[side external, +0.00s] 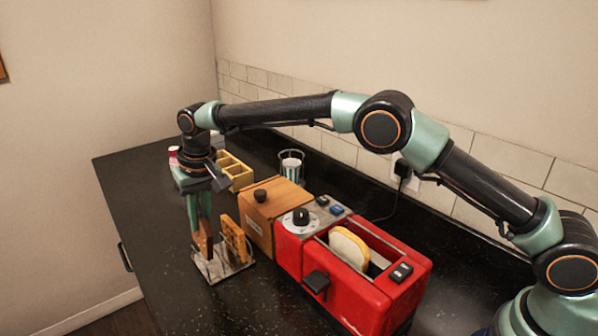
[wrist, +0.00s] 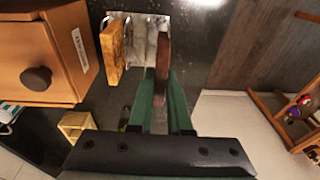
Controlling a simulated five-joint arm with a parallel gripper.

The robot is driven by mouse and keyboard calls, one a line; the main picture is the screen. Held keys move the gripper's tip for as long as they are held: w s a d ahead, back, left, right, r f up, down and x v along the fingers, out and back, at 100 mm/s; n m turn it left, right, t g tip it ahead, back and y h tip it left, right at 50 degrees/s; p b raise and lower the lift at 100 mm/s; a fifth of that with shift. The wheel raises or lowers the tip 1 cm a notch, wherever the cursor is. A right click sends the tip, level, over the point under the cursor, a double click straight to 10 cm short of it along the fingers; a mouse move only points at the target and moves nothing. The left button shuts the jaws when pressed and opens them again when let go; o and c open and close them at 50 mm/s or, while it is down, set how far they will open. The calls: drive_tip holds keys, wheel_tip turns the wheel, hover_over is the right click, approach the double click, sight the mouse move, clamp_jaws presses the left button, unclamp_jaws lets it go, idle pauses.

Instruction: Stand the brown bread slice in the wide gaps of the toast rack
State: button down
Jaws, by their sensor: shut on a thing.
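My gripper (side external: 199,218) points down and is shut on the brown bread slice (side external: 204,245). In the wrist view the slice (wrist: 163,54) is seen edge-on between the green fingers (wrist: 161,85). The slice stands upright at the toast rack (side external: 213,271), a metal rack on the dark counter. The rack also shows in the wrist view (wrist: 140,42), beside the slice. A golden slice (side external: 233,240) stands upright in the rack, to the right of the brown one, with a space between them. I cannot tell whether the brown slice's lower edge touches the rack.
A wooden box with a dark knob (side external: 262,214) stands close right of the rack. A red toaster (side external: 372,293) holding a pale slice (side external: 349,247) is farther right. A yellow divided box (side external: 236,176) and a striped cup (side external: 291,168) stand behind. Counter left of the rack is clear.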

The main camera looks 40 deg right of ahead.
sight(203, 234)
drive_tip(key=shift+f, duration=2.2)
drive_tip(key=shift+c, duration=2.3)
unclamp_jaws()
drive_tip(key=shift+r, duration=4.5)
drive_tip(key=shift+r, duration=0.1)
